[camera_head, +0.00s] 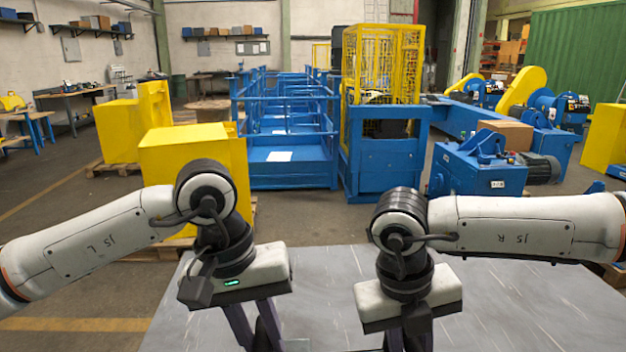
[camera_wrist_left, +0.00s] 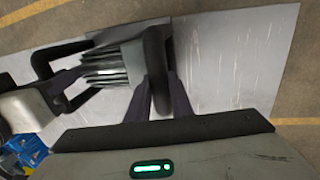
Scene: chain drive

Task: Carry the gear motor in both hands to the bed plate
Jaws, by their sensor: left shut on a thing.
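In the left wrist view the gear motor (camera_wrist_left: 112,66) shows as a dark, finned body with black loop handles. My left gripper (camera_wrist_left: 156,112) is shut on the near black handle (camera_wrist_left: 157,50). My right gripper (camera_wrist_left: 68,90) is at the handle on the motor's other side; its grip is too unclear to tell. In the head view the fingers of my left gripper (camera_head: 262,338) and right gripper (camera_head: 408,340) point down over the grey metal top, cut off by the lower edge. I cannot make out which surface is the bed plate.
A scratched grey metal top (camera_head: 530,310) lies in front of me. Beyond it stand a yellow block (camera_head: 205,160), a blue frame with a yellow cage (camera_head: 385,150), and a blue machine (camera_head: 475,170) with a cardboard box (camera_head: 505,133). Bare floor lies between.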

